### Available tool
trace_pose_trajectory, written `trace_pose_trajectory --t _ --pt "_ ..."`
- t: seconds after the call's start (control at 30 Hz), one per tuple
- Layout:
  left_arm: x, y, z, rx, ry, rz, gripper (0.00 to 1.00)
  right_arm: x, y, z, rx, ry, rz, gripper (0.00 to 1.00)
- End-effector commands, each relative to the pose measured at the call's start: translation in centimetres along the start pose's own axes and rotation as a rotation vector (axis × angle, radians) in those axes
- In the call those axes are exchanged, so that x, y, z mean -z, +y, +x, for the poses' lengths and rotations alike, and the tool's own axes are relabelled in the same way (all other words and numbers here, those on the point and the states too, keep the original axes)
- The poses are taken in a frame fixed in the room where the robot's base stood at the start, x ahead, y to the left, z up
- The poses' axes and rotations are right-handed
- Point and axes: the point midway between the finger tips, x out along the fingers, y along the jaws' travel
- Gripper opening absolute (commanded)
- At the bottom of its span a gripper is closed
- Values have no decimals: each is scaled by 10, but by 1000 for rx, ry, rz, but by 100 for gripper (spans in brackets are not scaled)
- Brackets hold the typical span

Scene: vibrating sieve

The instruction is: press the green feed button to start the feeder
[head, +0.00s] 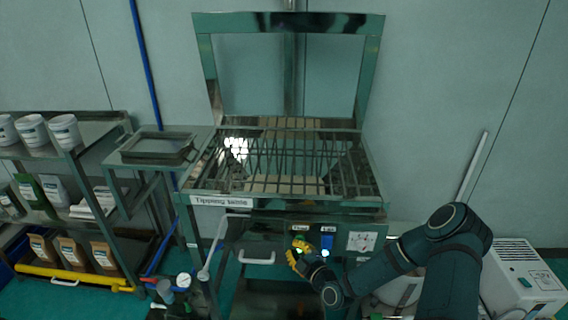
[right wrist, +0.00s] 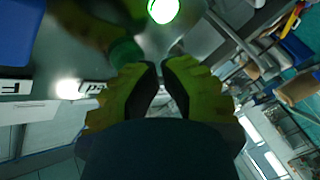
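The front panel (head: 275,240) under the tipping sieve carries two small labels. My right gripper (head: 300,250), with yellow fingers, is at this panel just below the left label. In the right wrist view its dark fingertips (right wrist: 162,68) are close together with nothing seen between them. A green button (right wrist: 125,52) shows beside the left fingertip; I cannot tell whether they touch. A brightly lit green round light (right wrist: 163,10) is above the fingertips in that view, and a green glow (head: 325,253) shows right of the gripper in the head view. My left gripper is not in view.
A blue part (head: 327,242) sits on the panel right of the gripper. A drawer-like handle (head: 257,258) is to the left. The grated sieve table (head: 285,185) stands above. A shelf rack (head: 95,150) with tubs and bags is at left, a white machine (head: 520,280) at right.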

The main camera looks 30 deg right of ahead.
Motion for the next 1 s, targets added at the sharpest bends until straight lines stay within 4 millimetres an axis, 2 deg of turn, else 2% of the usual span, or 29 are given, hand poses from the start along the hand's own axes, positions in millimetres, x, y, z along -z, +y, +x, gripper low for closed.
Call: trace_pose_trajectory --t 0.47,1.0 --pt "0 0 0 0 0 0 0 4 -4 -7 1 0 0 0" --pt "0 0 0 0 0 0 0 24 -25 -45 2 1 0 0"
